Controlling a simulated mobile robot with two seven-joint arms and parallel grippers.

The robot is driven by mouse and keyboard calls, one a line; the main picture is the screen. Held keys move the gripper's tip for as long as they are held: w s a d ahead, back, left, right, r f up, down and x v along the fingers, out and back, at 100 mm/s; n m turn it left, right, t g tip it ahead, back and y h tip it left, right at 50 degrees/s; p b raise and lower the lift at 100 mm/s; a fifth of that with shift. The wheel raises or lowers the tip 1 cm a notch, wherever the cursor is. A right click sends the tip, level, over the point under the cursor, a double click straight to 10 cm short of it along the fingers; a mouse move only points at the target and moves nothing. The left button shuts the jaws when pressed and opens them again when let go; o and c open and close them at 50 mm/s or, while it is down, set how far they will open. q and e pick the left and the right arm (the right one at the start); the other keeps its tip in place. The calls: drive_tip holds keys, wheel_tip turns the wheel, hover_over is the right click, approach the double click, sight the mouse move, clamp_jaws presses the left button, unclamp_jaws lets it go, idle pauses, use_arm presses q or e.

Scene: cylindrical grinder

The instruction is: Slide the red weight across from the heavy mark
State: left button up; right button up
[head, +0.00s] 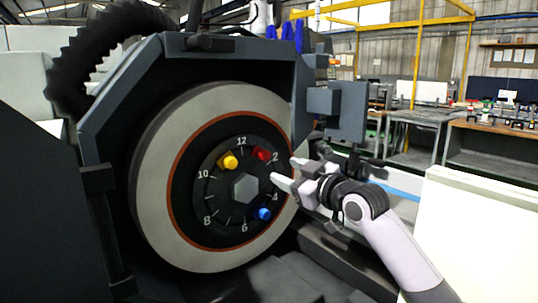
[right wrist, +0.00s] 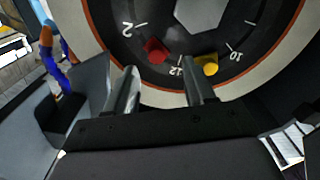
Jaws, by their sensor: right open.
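The red weight (head: 262,154) sits on the dark numbered dial (head: 228,198) of the grinding wheel (head: 165,235), between 12 and 2. A yellow weight (head: 230,161) sits between 10 and 12, and a blue weight (head: 264,213) between 4 and 6. My right gripper (head: 284,171) is open and empty in front of the dial's right side, below and right of the red weight. In the right wrist view, the red weight (right wrist: 155,50) shows beyond the gap between the fingertips, apart from them. I cannot make out a heavy mark. My left gripper is out of view.
A hex hub (head: 245,187) stands at the dial's centre. The dark guard (head: 112,120) surrounds the wheel, with a grey block (head: 345,105) at its right edge. A pale panel (head: 480,240) stands at lower right; workbenches (head: 490,145) are behind.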

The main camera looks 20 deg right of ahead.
sight(267, 157)
drive_tip(key=shift+r+p+x, duration=0.2)
drive_tip(key=shift+p+x, duration=0.05)
drive_tip(key=shift+x, duration=1.05)
drive_tip(key=shift+r+p+x, duration=0.25)
drive_tip(key=shift+x, duration=1.05)
drive_tip(key=shift+r+p+x, duration=0.2)
drive_tip(key=shift+p+x, duration=0.05)
drive_tip(key=shift+x, duration=1.05)
drive_tip(key=shift+d, duration=0.15)
drive_tip(key=shift+w, duration=0.1)
clamp_jaws()
